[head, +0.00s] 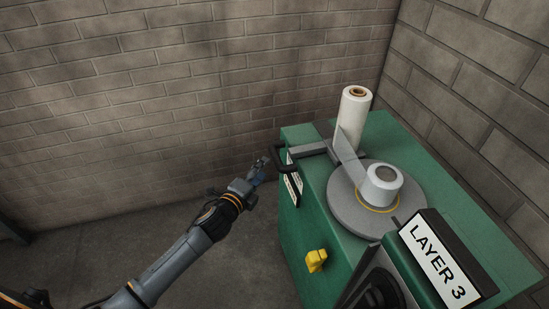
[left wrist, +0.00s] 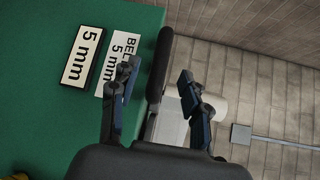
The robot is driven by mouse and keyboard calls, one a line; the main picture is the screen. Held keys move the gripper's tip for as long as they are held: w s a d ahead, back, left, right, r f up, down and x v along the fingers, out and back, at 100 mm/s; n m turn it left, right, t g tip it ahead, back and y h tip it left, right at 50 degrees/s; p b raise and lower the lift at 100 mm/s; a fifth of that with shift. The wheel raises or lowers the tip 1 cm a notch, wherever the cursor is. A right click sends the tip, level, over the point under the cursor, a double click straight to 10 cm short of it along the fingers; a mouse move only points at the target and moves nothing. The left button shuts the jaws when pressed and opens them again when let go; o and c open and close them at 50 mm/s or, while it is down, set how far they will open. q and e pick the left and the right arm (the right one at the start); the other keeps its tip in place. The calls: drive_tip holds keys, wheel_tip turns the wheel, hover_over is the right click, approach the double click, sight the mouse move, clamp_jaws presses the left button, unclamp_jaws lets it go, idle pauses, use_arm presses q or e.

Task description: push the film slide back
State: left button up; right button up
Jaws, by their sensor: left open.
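The film slide (head: 313,149) is a grey bar on top of the green machine, with a black handle (head: 285,174) at its left end, hanging over the machine's left side. A white film roll (head: 354,108) stands upright near its other end. My left gripper (head: 262,168) is just left of the handle. In the left wrist view my left gripper (left wrist: 157,84) is open, and the black handle (left wrist: 160,62) shows between its two fingers. I cannot tell whether they touch it. My right gripper is in neither view.
The green machine (head: 310,215) carries a grey turntable (head: 350,205) with a white spool, a yellow knob (head: 316,260) and a "LAYER 3" sign (head: 440,265). "5 mm" labels (left wrist: 83,55) are on its side. Brick walls stand behind and right. Floor left of the machine is clear.

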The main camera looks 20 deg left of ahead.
sight(273, 159)
use_arm(q)
drive_tip(key=x, duration=0.6)
drive_tip(key=shift+w+d, duration=0.15)
drive_tip(key=shift+d, duration=0.3)
drive_tip(key=shift+w+d, duration=0.15)
drive_tip(key=shift+w, duration=0.55)
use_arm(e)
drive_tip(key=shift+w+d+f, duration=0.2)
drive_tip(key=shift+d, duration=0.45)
use_arm(q)
drive_tip(key=shift+c, duration=0.2)
clamp_jaws()
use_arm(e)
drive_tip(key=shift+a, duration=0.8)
